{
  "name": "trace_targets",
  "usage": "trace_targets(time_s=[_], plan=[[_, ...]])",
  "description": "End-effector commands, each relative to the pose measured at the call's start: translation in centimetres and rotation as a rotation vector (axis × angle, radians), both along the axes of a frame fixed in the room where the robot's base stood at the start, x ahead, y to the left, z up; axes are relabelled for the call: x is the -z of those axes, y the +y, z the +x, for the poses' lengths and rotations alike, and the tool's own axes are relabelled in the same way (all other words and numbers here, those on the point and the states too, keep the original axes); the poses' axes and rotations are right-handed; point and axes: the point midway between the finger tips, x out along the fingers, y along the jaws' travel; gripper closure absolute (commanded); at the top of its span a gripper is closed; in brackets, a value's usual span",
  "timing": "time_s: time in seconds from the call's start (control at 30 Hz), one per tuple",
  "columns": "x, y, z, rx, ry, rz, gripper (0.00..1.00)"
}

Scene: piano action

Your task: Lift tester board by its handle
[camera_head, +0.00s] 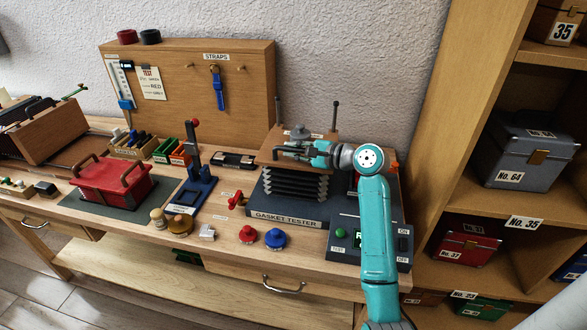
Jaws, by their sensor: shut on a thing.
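The gasket tester (284,218) stands on the right part of the workbench, with black bellows (296,184) in its middle. The wooden tester board (268,156) lies on top of the bellows, looking slightly tilted. A dark handle sits on the board, partly hidden by my gripper. My teal arm comes up from the lower right and reaches left over the board. My gripper (292,152) is shut on the handle at the board's left-middle part.
Two upright posts with black knobs (335,104) rise behind the board. A red knob (248,234) and a blue knob (275,238) lie in front of the tester. A blue press (193,190) and a red case (112,184) stand to the left. A shelf (515,115) with boxes is close on the right.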

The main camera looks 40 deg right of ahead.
Motion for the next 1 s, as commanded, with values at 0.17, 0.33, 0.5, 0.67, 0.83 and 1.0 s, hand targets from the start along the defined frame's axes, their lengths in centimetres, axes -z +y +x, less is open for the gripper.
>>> trace_targets(time_s=[0.17, 0.33, 0.5, 0.67, 0.83, 1.0], plan=[[-4.6, 0.0, 0.1, 0.001, -0.012, -0.003, 1.0], [-5.9, 0.0, 0.0, 0.002, -0.009, -0.001, 1.0], [-5.8, 0.0, 0.0, 0.002, -0.007, 0.0, 1.0], [-5.8, 0.0, 0.0, 0.002, -0.007, 0.0, 0.73], [-5.7, 0.0, 0.0, 0.002, -0.006, -0.001, 0.6], [-5.6, 0.0, 0.0, 0.001, -0.004, 0.0, 0.6]])
